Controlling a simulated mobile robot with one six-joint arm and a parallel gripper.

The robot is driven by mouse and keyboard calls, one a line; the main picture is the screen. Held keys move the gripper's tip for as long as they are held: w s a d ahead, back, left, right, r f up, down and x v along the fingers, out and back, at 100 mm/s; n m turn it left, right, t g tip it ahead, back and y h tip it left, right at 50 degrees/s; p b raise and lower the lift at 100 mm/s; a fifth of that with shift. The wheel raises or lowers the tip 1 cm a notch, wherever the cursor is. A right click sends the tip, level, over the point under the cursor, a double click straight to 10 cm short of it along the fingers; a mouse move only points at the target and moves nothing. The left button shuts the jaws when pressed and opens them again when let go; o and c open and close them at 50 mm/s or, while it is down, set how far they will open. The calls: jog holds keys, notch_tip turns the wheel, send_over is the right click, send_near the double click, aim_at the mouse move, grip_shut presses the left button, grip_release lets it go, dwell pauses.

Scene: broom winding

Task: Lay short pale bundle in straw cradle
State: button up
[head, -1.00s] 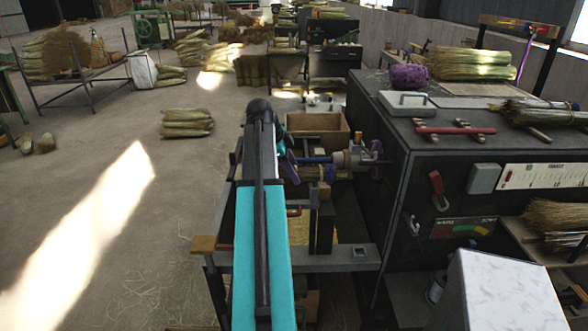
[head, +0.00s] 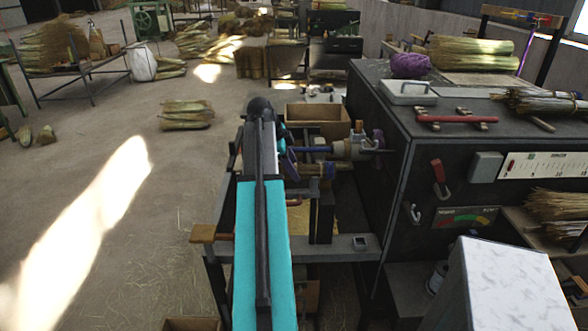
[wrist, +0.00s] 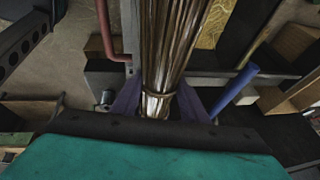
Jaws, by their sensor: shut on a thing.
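My gripper (wrist: 158,104) is shut on a straw bundle (wrist: 172,45). The bundle stands between the two purple fingers, brown streaked with pale, with a band near its pale lower end. In the head view, my gripper (head: 289,162) is over the metal work frame left of the dark machine, and my arm hides much of the bundle. A yellow straw-like surface (wrist: 207,20) shows beyond the bundle in the wrist view. I cannot tell whether it belongs to the straw cradle, or whether the bundle touches anything below.
A wooden box (head: 318,113) and a spindle (head: 347,150) with a blue rod lie just beyond the gripper. The dark machine cabinet (head: 385,200) blocks the right side. A blue bar (wrist: 236,92) and a red pipe (wrist: 105,32) flank the bundle. Open floor lies to the left.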

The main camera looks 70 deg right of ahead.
jog(key=o, duration=1.1)
jog(key=shift+r, duration=0.1)
jog(key=shift+b+v, duration=1.3)
jog(key=shift+v, duration=5.5)
jog(key=shift+w, duration=0.1)
